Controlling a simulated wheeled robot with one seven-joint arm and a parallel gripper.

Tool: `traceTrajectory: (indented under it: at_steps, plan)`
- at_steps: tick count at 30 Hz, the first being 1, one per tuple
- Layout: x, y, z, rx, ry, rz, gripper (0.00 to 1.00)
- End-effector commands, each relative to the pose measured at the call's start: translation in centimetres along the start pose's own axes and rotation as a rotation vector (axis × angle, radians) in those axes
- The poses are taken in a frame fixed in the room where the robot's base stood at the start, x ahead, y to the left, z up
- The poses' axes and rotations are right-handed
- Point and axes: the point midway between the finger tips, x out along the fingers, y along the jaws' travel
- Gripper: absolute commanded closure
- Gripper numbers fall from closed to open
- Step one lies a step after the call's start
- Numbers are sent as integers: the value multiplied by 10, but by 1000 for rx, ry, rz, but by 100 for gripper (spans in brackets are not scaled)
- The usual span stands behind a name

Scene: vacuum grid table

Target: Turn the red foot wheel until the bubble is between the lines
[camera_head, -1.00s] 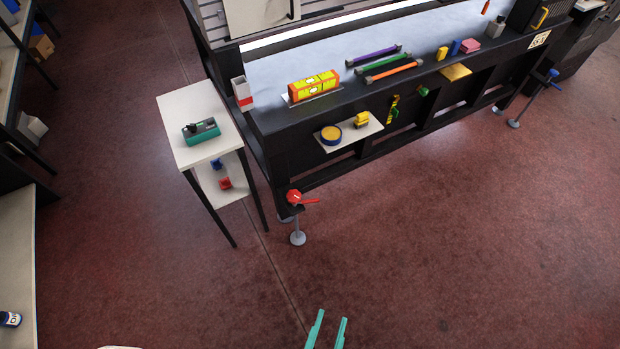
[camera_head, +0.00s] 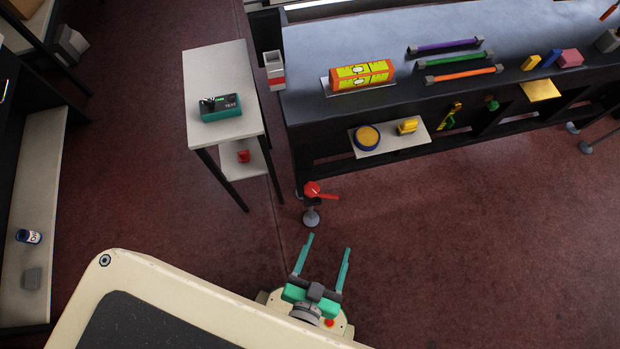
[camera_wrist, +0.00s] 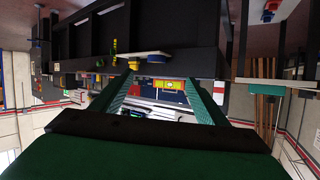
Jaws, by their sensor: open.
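The red foot wheel (camera_head: 313,189), with a handle pointing right, sits on the foot at the near left corner of the black table (camera_head: 300,122). An orange and yellow spirit level (camera_head: 362,75) lies on a light plate on the table top. Its vials show, but the bubble is too small to place against the lines. My gripper (camera_head: 327,242) is open and empty, its teal fingers pointing toward the wheel, with floor showing between. In the wrist view the open fingers (camera_wrist: 168,88) frame a distant background; I cannot make out the wheel there.
A narrow white side table (camera_head: 215,70) with a green tester (camera_head: 221,108) stands left of the wheel. A small shelf (camera_head: 390,142) with a round blue-yellow item juts from the table front. Floor right of the wheel is clear.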

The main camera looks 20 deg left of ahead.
Motion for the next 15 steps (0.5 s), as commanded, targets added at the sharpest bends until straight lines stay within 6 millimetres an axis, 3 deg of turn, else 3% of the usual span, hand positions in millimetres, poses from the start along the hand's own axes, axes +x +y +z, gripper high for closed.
traceTrajectory:
  at_steps: [1, 6, 15]
  plan:
    - [19, -4, 15, 28, -35, -9, 32]
    - [74, -23, 69, 127, -197, -32, 32]
    - [163, -62, 134, 260, -484, -35, 32]
